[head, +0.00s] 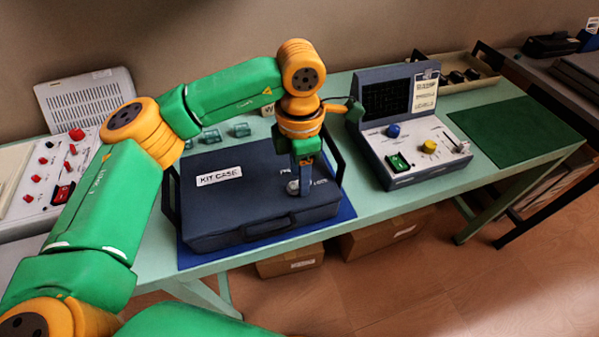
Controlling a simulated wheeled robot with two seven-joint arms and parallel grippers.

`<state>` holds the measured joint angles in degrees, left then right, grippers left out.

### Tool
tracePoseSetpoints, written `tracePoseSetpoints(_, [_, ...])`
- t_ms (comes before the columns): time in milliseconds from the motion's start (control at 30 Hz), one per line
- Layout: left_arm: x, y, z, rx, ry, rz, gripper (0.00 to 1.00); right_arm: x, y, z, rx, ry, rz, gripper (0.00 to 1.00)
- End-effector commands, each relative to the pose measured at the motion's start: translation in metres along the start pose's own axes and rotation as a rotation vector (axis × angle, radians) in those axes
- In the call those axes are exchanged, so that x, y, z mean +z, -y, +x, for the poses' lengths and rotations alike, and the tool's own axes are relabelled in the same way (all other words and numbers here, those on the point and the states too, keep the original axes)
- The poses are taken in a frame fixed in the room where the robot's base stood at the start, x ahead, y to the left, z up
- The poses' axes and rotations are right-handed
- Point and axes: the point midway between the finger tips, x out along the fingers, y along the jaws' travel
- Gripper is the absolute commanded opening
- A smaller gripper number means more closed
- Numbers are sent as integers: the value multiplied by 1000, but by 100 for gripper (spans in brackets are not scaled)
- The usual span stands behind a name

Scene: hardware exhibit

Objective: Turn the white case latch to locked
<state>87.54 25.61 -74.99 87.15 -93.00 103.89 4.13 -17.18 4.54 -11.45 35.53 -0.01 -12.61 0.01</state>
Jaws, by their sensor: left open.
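The dark blue kit case (240,205) lies closed on a blue mat (340,211) on the pale green table, with a "KIT CASE" label on its lid. The white case latch (293,187) shows on the right part of the lid, mostly hidden behind my left gripper, so its setting cannot be read. Small white lettering stands beside it, partly covered. My left gripper (304,192) points down at the latch, with its fingertips at or just above it. It is open; whether it touches the latch cannot be told. My right gripper is not in view.
A console (408,140) with blue and yellow knobs and a green switch stands to the right of the case. A green mat (518,130) lies farther right. A control panel (50,180) with red knobs is at the left. Small teal blocks (210,136) lie behind the case.

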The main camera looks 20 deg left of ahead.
Motion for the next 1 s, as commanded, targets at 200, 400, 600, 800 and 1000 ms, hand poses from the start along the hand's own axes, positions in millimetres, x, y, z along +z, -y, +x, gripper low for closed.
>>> tracePoseSetpoints(200, [0, -1, -44, 3, 5, 0, 48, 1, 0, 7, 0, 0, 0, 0])
tracePoseSetpoints(400, [-1, -1, -67, 1, 2, -1, 48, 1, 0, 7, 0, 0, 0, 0])
tracePoseSetpoints(600, [-1, -1, -68, 0, 1, 0, 48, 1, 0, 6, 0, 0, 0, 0])
tracePoseSetpoints(800, [-1, -1, -69, 0, 1, -1, 48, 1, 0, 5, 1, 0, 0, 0])
tracePoseSetpoints(1000, [-1, -1, -115, 0, 1, -1, 48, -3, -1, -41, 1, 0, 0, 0])
